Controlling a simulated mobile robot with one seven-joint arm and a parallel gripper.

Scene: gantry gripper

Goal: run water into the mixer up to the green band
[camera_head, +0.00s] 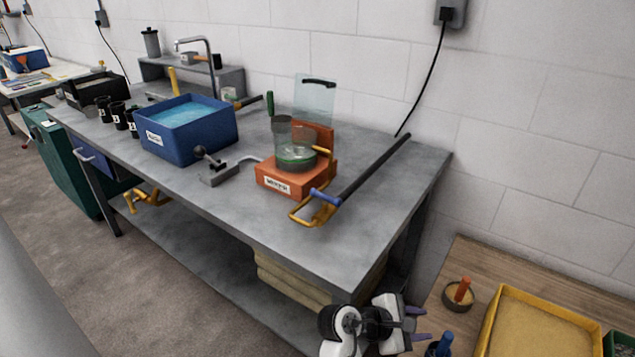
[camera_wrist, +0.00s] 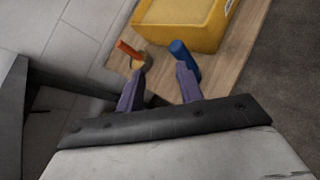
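The mixer has an orange base (camera_head: 285,178) with a white label and stands on the grey workbench. Its clear bowl (camera_head: 295,150) has a green band low on the wall; I cannot tell whether water is in it. A clear panel (camera_head: 315,100) stands upright behind it. A small grey lever unit (camera_head: 212,168) with a black knob sits left of the mixer, with a bent pipe pointing toward it. My gripper (camera_head: 418,324) is low at the bench's front right corner, away from the mixer. In the wrist view my gripper's purple fingers (camera_wrist: 159,92) are apart with nothing between them.
A blue bin of blue liquid (camera_head: 190,128) stands left of the lever unit. A long black-handled tool with a yellow loop (camera_head: 318,212) lies right of the mixer. A wooden table (camera_head: 455,275) at lower right holds a yellow tray (camera_head: 490,325). The bench's front right top is clear.

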